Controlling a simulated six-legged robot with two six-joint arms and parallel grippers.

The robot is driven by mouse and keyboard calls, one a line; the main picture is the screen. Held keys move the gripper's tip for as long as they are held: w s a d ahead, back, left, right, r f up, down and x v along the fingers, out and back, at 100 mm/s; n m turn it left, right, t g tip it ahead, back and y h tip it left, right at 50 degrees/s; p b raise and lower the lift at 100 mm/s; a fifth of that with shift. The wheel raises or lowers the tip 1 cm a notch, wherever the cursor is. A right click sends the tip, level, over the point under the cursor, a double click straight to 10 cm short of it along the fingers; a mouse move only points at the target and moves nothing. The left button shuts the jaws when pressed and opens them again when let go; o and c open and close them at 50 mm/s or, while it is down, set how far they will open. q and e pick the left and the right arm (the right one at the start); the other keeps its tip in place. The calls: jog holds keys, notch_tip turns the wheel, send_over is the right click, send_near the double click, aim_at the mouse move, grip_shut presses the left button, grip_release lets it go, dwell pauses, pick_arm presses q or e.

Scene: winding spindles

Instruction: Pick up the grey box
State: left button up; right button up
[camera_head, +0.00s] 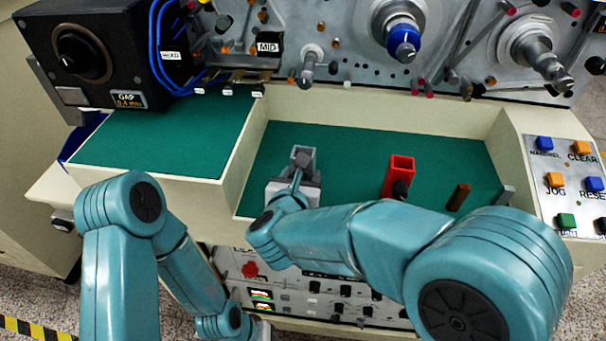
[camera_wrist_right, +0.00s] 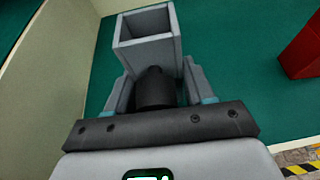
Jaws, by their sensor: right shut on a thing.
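The grey box (camera_head: 303,154) is an open-topped square box in the recessed green bay. In the right wrist view the grey box (camera_wrist_right: 148,40) stands at top centre with its hollow top showing and a dark round knob on its near side. My right gripper (camera_head: 297,181) is shut on it. In the right wrist view my right gripper (camera_wrist_right: 155,90) has one finger on each side of the dark knob. I cannot tell whether the box touches the green floor. My left arm comes in at the lower left and its gripper is out of view.
A red box (camera_head: 399,172) with a dark knob stands to the right, with a brown block (camera_head: 458,197) and a small grey block (camera_head: 503,196) beyond. A cream wall (camera_head: 243,150) bounds the bay on the left. The machine panel (camera_head: 350,60) with spindles rises behind.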

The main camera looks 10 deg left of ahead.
notch_tip(320, 180, up, 20)
jog(key=p, duration=0.2)
jog(key=shift+w+f, duration=0.1)
dwell(0.3)
notch_tip(320, 180, down, 19)
jog(key=b, duration=1.7)
jog(key=shift+r, duration=0.2)
jog(key=shift+f+b, duration=0.7)
jog(key=shift+b, duration=0.05)
dwell(0.9)
jog(key=o, duration=1.4)
jog(key=shift+c, duration=0.2)
jog(key=shift+r, duration=0.1)
